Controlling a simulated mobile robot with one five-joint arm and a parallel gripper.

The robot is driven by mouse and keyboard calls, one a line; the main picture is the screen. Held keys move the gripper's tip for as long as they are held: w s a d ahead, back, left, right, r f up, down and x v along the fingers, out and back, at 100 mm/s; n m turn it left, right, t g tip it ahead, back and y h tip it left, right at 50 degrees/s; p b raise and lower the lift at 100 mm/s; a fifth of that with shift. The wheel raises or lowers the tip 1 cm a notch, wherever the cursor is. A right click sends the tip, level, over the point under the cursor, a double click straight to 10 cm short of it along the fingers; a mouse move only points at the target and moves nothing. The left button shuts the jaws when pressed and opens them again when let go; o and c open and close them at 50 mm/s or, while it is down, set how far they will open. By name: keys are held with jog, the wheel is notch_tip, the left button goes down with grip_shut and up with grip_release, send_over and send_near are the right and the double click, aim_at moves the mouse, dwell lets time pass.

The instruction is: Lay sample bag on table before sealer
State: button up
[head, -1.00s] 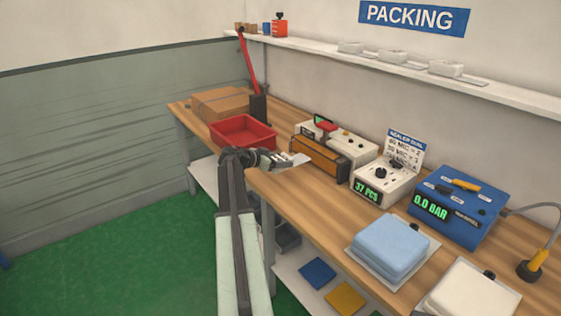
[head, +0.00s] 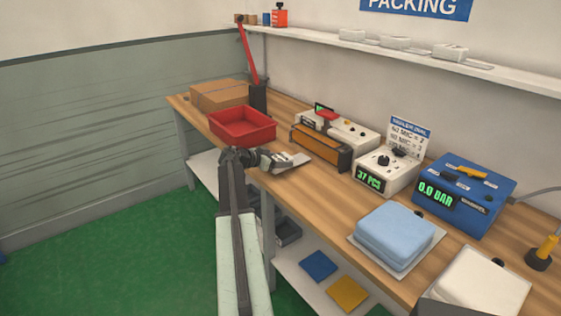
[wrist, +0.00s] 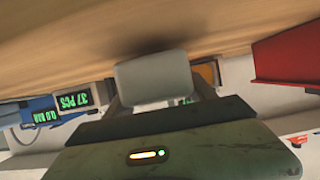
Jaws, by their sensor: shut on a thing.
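My gripper (head: 272,159) is shut on the sample bag (head: 293,162), a small flat pale piece in the head view. In the wrist view the bag shows as a grey rounded block (wrist: 153,80) between my fingers. The bag is over the front part of the wooden table (head: 325,200), before the sealer (head: 320,150), a white machine with an orange-brown front bar. The wrist picture looks upside down, with the tabletop along its top. I cannot tell whether the bag touches the table.
A red tray (head: 242,126) stands close to the left of my gripper. A white dial box (head: 387,174) and a blue pressure unit (head: 463,197) stand right of the sealer. A blue folded stack (head: 395,236) lies nearer the front. Bare tabletop lies between them.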

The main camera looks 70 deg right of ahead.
jog(key=shift+f+b, duration=0.5)
jog(key=shift+f, duration=0.15)
jog(key=o, duration=1.6)
jog(key=shift+c, duration=0.2)
jog(key=shift+a+r, duration=0.1)
